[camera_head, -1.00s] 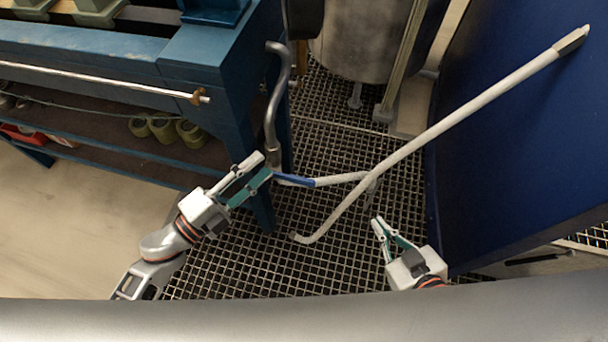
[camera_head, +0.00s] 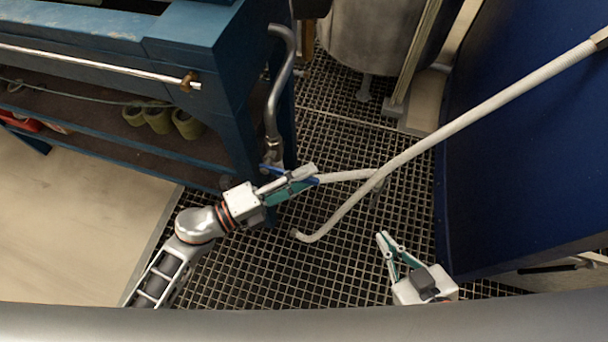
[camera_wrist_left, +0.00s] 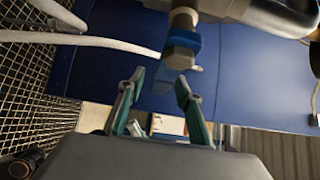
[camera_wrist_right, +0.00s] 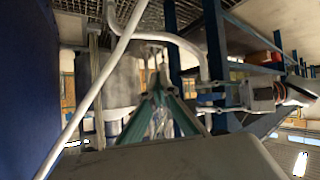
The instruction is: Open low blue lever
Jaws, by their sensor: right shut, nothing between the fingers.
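The low blue lever (camera_head: 311,181) sits on a valve at the foot of the curved grey pipe beside the blue bench leg. My left gripper (camera_head: 303,177) is at the lever and hides part of it. In the left wrist view, the blue lever (camera_wrist_left: 187,42) with its grey fitting is just past and above the fingertips (camera_wrist_left: 160,84). The fingers are apart with nothing between them; whether one touches the lever I cannot tell. My right gripper (camera_head: 382,238) is shut and empty over the grating, right of the white hose. Its fingers meet in the right wrist view (camera_wrist_right: 157,80).
A long white hose (camera_head: 440,130) crosses the grating from lower left to upper right. A blue bench (camera_head: 215,60) with shelves stands at the left. A blue panel (camera_head: 525,150) closes off the right. Bare grating (camera_head: 270,265) lies in front.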

